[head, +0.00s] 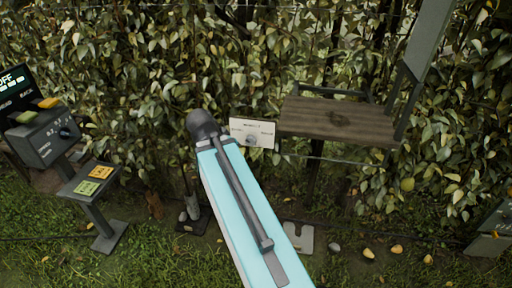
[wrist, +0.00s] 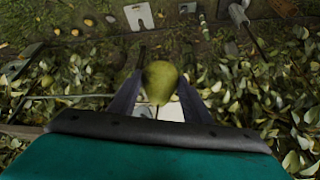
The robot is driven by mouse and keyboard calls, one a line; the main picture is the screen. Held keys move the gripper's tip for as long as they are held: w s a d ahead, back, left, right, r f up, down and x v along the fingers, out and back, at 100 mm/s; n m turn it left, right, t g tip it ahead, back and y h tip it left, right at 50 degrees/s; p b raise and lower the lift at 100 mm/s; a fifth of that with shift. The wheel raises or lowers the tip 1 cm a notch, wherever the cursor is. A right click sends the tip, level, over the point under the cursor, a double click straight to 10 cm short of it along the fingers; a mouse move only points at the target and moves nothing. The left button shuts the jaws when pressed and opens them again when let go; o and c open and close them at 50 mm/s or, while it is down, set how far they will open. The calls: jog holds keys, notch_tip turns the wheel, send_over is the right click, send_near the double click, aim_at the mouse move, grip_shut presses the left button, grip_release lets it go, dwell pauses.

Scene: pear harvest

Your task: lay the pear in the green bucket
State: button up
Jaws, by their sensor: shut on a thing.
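A yellow-green pear (wrist: 160,80) sits between the two dark fingers of my gripper (wrist: 158,88) in the wrist view. The fingers are shut on it, one on each side. In the head view my light blue arm reaches up the middle, and neither my gripper nor the held pear can be made out there. I cannot make out a green bucket in either view.
A leafy hedge (head: 150,50) fills the back. A wooden shelf (head: 335,120) stands right of a white panel with a knob (head: 252,132). Control stands (head: 50,137) are at left. Several fallen fruits (head: 397,249) and a pale notched plate (head: 298,237) lie on the ground.

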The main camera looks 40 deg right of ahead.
jog(key=w+a+f+n+t+y, duration=0.2)
jog(key=w+a+n, duration=0.4)
jog(key=a, duration=0.6)
jog(key=w+a+f+n+t+y, duration=0.1)
jog(key=w+a+f+n+y, duration=0.2)
jog(key=a, duration=0.8)
jog(key=shift+w+a+f+n+t+y+b, duration=0.35)
jog(key=shift+w+f+n, duration=0.8)
jog(key=shift+w+n, duration=0.95)
jog(key=shift+s+n, duration=0.3)
jog(key=shift+s, duration=0.1)
